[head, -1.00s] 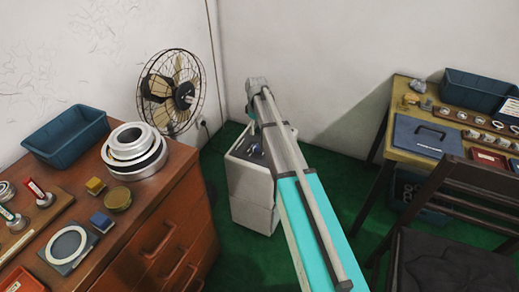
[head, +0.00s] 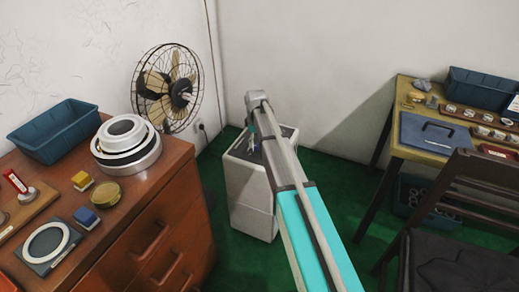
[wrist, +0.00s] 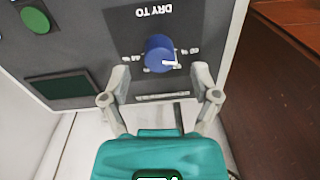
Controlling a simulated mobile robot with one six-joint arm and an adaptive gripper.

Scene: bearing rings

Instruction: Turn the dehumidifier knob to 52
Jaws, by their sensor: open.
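The dehumidifier (head: 249,190) is a pale box on the green floor in the head view, with a dark top panel. In the wrist view its control panel (wrist: 110,50) appears upside down, with the words DRY TO. The blue knob (wrist: 158,50) has a white pointer mark towards its lower right in that view. The small scale numbers beside it are too blurred to read. My gripper (wrist: 160,75) is open, with one finger on each side of the knob and visible gaps to it. In the head view my arm hides most of the gripper and the knob.
The wrist view also shows a green button (wrist: 35,20) and a dark display (wrist: 62,88). A brown chest of drawers (head: 150,240) stands left, with a fan (head: 168,88) behind it. A table (head: 425,150) and dark chair (head: 450,250) stand right. Green floor lies between.

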